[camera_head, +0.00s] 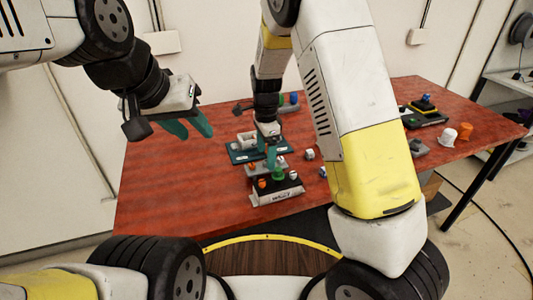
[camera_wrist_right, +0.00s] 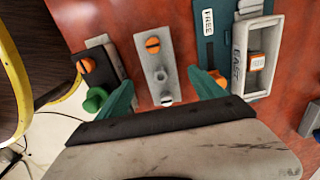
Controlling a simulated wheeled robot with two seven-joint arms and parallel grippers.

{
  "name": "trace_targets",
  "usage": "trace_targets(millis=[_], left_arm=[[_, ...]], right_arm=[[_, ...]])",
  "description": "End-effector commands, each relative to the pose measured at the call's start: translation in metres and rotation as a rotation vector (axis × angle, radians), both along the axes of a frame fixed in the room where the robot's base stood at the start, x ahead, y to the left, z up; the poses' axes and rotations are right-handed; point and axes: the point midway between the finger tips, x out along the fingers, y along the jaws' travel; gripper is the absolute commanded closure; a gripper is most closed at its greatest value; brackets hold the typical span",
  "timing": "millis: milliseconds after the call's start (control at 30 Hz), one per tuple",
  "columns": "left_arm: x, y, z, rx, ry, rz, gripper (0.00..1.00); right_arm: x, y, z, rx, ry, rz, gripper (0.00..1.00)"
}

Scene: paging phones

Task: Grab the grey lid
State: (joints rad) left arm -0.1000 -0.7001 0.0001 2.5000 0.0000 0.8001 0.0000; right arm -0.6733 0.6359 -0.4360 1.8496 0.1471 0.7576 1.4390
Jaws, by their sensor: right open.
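A grey plate that looks like the grey lid (camera_wrist_right: 156,64) lies on the table in the right wrist view. It carries an orange slotted knob near its far end and a grey knob nearer to me. My right gripper (camera_wrist_right: 163,92) is open, with one teal finger on each side of the plate's near part. I cannot tell whether the fingers touch it. In the head view my right gripper (camera_head: 271,156) points down and partly hides the plate (camera_head: 264,166). My left gripper (camera_head: 190,126) is open and empty at the left, raised above the table.
A black-and-grey device (camera_head: 277,190) with orange and green knobs stands close in front of the plate. A teal board (camera_head: 237,155) with a grey holder lies just behind. Several small cubes lie nearby. White (camera_head: 448,136) and orange cups stand at the right. The table's left part is clear.

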Motion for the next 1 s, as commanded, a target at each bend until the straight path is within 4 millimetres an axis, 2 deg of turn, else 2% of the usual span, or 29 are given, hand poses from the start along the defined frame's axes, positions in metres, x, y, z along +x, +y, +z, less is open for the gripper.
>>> trace_targets(millis=[100,200,500,867,1000], left_arm=[[0.0,0.0,0.0,0.0,0.0,0.0,0.64],[0.0,0.0,0.0,0.0,0.0,0.0,0.64],[0.0,0.0,0.0,0.0,0.0,0.0,0.64],[0.0,0.0,0.0,0.0,0.0,0.0,0.64],[0.0,0.0,0.0,0.0,0.0,0.0,0.64]], right_arm=[[0.001,-0.002,-0.02,-0.002,0.003,-0.001,0.22],[0.001,-0.001,-0.031,-0.001,0.002,0.0,0.22],[0.001,-0.001,-0.036,0.0,0.0,0.001,0.22],[0.001,-0.001,-0.036,0.0,-0.001,0.001,0.92],[0.001,-0.001,-0.036,0.0,-0.001,0.001,0.92]])
